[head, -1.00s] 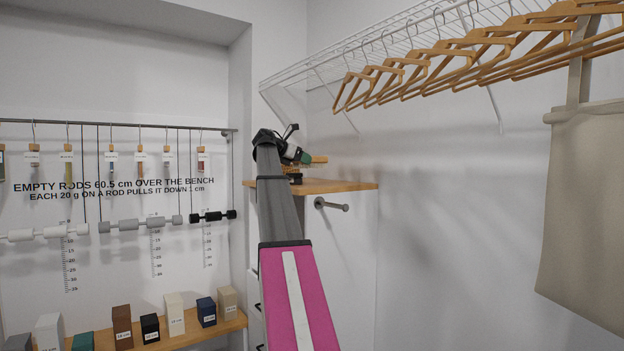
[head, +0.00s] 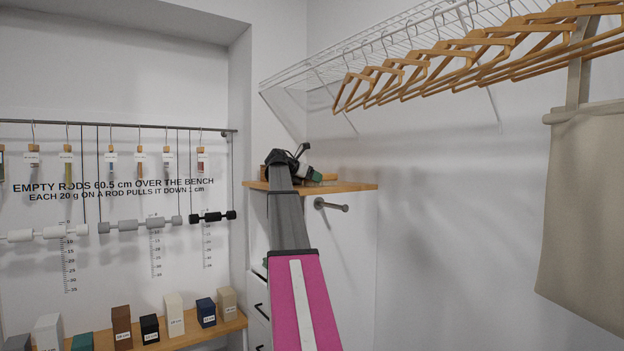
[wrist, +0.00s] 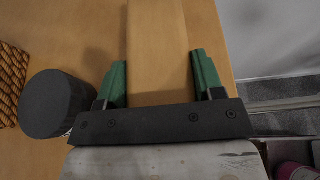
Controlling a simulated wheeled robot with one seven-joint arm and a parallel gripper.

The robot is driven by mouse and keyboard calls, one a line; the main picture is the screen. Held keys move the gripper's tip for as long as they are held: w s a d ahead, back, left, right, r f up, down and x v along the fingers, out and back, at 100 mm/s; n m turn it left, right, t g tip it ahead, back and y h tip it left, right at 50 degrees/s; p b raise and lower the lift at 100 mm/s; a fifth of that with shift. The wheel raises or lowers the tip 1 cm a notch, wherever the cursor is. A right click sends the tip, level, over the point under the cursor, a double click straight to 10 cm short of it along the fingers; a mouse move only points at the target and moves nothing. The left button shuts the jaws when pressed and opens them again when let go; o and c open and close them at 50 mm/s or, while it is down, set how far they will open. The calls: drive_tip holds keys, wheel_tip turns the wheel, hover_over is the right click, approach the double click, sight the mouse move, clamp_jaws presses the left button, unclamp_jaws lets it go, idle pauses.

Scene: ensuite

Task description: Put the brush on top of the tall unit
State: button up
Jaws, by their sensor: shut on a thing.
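The tall unit stands at the centre of the head view, with a flat wooden top (head: 352,187). My gripper (head: 316,175) is low over that top, with green fingers. The brush (head: 329,176) shows only as a small wooden piece beside the fingers. In the wrist view my gripper (wrist: 161,80) is shut on the brush (wrist: 158,50), a long plain wooden bar between the two fingers. The unit's wooden top (wrist: 90,30) lies beneath it. The bristles are hidden. I cannot tell whether the brush touches the top.
A woven brown thing (wrist: 11,85) and a dark round thing (wrist: 50,103) are at the left in the wrist view. Wooden hangers (head: 430,65) hang from a wire shelf at upper right. Boxes line a bench (head: 190,335) at lower left.

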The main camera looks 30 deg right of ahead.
drive_tip(key=o, duration=1)
drive_tip(key=shift+a+r, duration=0.1)
drive_tip(key=shift+a, duration=0.05)
drive_tip(key=v, duration=1.1)
drive_tip(key=shift+a+r, duration=0.1)
drive_tip(key=shift+a, duration=0.2)
